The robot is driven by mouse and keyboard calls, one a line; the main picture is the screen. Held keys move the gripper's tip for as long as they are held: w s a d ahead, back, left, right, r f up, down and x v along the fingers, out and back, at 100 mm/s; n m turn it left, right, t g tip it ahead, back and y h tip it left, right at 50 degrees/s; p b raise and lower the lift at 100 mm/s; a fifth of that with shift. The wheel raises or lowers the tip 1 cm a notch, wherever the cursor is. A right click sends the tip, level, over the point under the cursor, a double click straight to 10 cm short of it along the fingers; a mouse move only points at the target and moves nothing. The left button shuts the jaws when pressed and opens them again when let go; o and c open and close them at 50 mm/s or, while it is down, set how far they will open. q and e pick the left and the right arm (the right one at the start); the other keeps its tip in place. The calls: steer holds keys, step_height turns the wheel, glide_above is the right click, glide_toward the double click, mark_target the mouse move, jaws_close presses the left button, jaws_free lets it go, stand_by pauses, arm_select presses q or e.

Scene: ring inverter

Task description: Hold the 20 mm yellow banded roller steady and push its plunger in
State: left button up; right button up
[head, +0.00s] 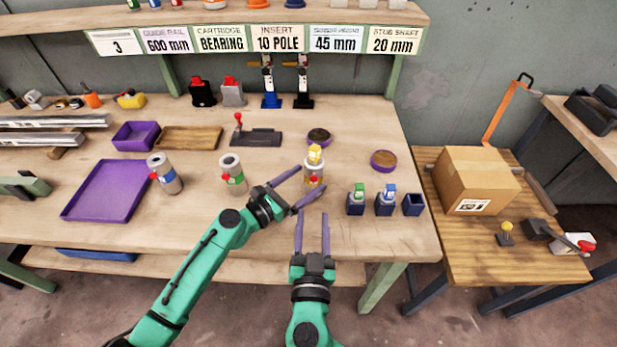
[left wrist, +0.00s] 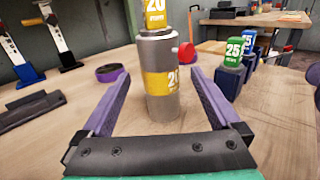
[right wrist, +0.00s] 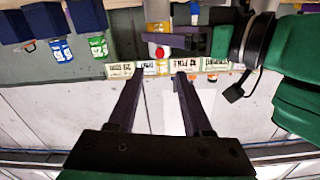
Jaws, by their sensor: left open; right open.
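The yellow banded roller (head: 314,170) stands upright near the bench's front edge, its yellow band marked 20 in the left wrist view (left wrist: 161,84). A yellow 20 mm piece (head: 315,152) sits on top. Its red plunger (head: 312,181) sticks out from the side and shows in the right wrist view (right wrist: 158,53). My left gripper (head: 312,177) is open with its fingers on either side of the roller; gaps show in the left wrist view. My right gripper (head: 312,214) is open and empty at the bench's front edge, pointing towards the plunger, apart from it.
A blue-banded roller (head: 166,175) and a green-banded roller (head: 232,174) stand to the left. Blue holders (head: 384,207) with green and blue pieces stand close on the right. Round purple-rimmed dishes (head: 383,160) lie behind. A purple tray (head: 105,190) is at far left.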

arm_select(q)
steer(key=shift+x, duration=1)
steer(key=shift+c, duration=0.4)
